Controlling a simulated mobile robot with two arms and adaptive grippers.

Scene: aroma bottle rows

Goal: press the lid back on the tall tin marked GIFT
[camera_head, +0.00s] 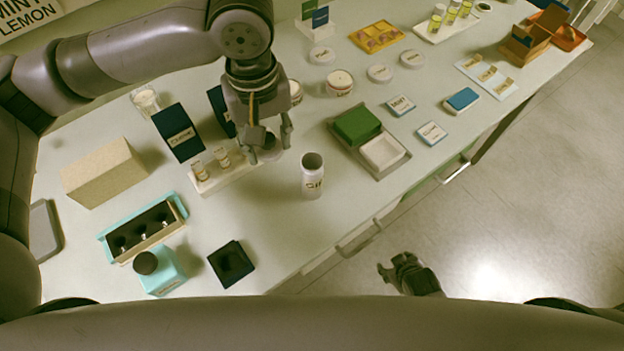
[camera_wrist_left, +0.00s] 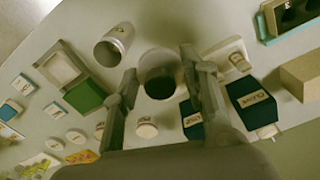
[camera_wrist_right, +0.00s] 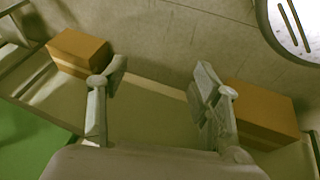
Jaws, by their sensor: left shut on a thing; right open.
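The tall tin (camera_head: 313,180) is white, stands upright and open on the table, and its visible letters read GIF. It also shows in the left wrist view (camera_wrist_left: 122,36), its dark mouth uncovered. My left gripper (camera_head: 269,143) is shut on a dark round lid (camera_head: 267,152), to the left of the tin and a little behind it. The lid shows between the fingers in the left wrist view (camera_wrist_left: 159,76). It is apart from the tin. My right gripper (camera_head: 400,268) is open and empty, off the table's front edge; its spread fingers show in the right wrist view (camera_wrist_right: 160,75).
A holder with small bottles (camera_head: 222,170) and dark boxes (camera_head: 178,133) stand left of my left gripper. Table around the tin is clear.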

